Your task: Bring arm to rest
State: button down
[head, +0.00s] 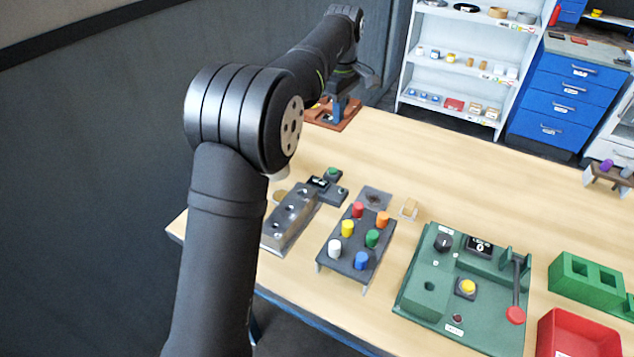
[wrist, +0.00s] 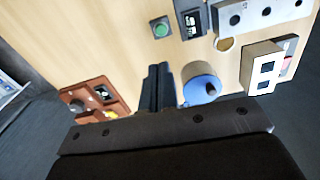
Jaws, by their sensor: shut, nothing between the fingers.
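My gripper (wrist: 158,78) shows in the wrist view with its two dark fingers together and nothing between them. The fingers point over the wooden table (wrist: 110,35). A round blue-topped piece (wrist: 203,90) with a pale side is just right of the fingers in the picture; I cannot tell its distance from them. In the head view my arm reaches away over the far left part of the table, and its fingertips cannot be made out clearly there.
A brown-orange board (wrist: 82,97) lies left of the fingers. A grey block with holes (head: 290,222), a rack of coloured pegs (head: 348,248), a green control panel (head: 455,285), a green block (head: 590,280) and a red bin (head: 577,335) occupy the table. White shelves (head: 460,50) stand behind.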

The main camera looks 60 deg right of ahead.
dwell(0.3)
notch_tip(320, 180, down, 9)
notch_tip(320, 180, up, 8)
jog(key=shift+w+d+n, duration=0.2)
jog(key=shift+w+n, duration=0.15)
jog(key=shift+n, duration=0.05)
dwell(0.4)
